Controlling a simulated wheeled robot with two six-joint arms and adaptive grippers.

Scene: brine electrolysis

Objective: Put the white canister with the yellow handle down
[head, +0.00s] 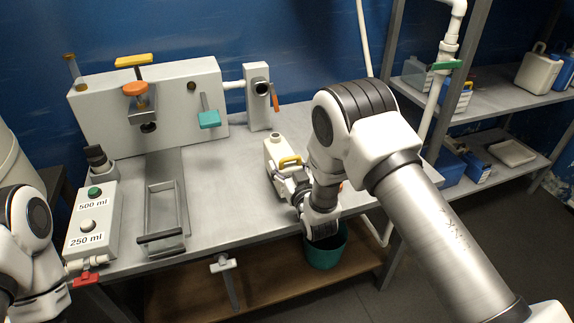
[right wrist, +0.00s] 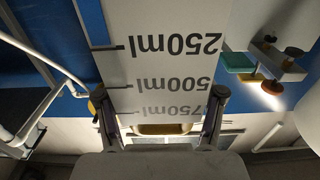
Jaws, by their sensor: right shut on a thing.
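The white canister (head: 274,154) with the yellow handle (head: 290,160) is at the right part of the metal bench in the head view. It looks roughly upright, partly hidden by my right gripper. My right gripper (head: 296,187) is shut on its handle. In the right wrist view the canister (right wrist: 160,60) fills the middle, its 250ml, 500ml and 750ml marks upside down, with the yellow handle (right wrist: 162,128) between the fingers (right wrist: 160,112). I cannot tell whether its base touches the bench. My left arm shows at the left edge; its gripper is out of view.
The metal bench (head: 235,190) has bare room left of the canister. A white apparatus (head: 180,90) stands at the back, a metal frame (head: 165,210) and a button box (head: 92,222) at the left. A green bucket (head: 326,250) is below the bench. Shelves (head: 500,90) stand at the right.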

